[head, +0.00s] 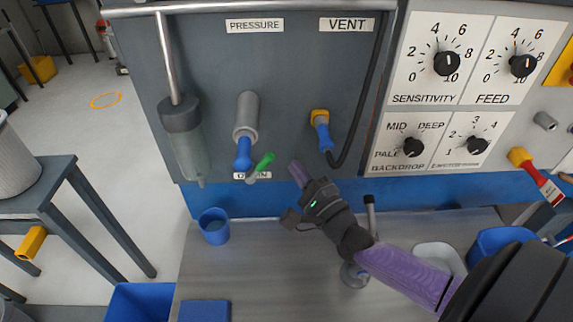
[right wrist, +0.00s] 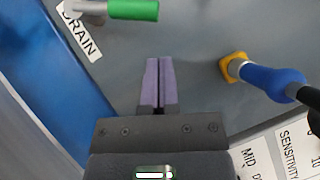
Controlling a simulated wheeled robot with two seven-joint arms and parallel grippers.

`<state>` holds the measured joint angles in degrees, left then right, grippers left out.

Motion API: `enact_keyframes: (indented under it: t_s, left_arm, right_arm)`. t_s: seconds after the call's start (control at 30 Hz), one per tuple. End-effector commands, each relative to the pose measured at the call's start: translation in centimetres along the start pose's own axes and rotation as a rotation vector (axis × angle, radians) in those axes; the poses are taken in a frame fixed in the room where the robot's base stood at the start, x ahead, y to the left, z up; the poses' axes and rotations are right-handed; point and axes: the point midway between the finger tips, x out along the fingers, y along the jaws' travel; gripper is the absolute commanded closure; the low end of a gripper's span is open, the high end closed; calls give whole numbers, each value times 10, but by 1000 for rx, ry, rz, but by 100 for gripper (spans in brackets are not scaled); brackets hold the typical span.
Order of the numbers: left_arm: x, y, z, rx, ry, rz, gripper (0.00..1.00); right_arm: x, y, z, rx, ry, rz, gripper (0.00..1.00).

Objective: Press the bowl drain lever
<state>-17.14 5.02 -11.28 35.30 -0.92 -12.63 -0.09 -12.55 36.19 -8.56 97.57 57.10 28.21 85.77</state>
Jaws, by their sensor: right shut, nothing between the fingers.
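The drain lever (head: 263,162) has a green grip on a grey arm and sits low on the grey panel, slanting up to the right. The DRAIN label (head: 252,175) is partly hidden behind it. In the right wrist view the green grip (right wrist: 133,9) lies at the top, left of my fingers, and the DRAIN label (right wrist: 81,33) is readable. My right gripper (head: 296,168) is shut and empty, with its purple fingers pointing at the panel to the right of the lever. In the right wrist view its fingertips (right wrist: 158,62) are apart from the lever. My left gripper is not in view.
A blue-handled valve (head: 243,155) is just left of the lever. The blue vent handle (head: 323,132) with its black hose is up to the right. A blue cup (head: 213,226) stands on the bench below. Knobs (head: 413,146) fill the white panel at right.

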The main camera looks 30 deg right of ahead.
Motion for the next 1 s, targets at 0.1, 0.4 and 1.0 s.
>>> enact_keyframes:
  t_s: [0.1,0.4,1.0]
  left_arm:
    - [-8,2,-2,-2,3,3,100]
    - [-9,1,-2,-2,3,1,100]
    - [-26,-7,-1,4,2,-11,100]
  right_arm:
    - [12,-4,13,2,0,-5,100]
    - [19,-1,20,0,-1,-1,100]
    - [22,-6,25,-59,-1,38,100]
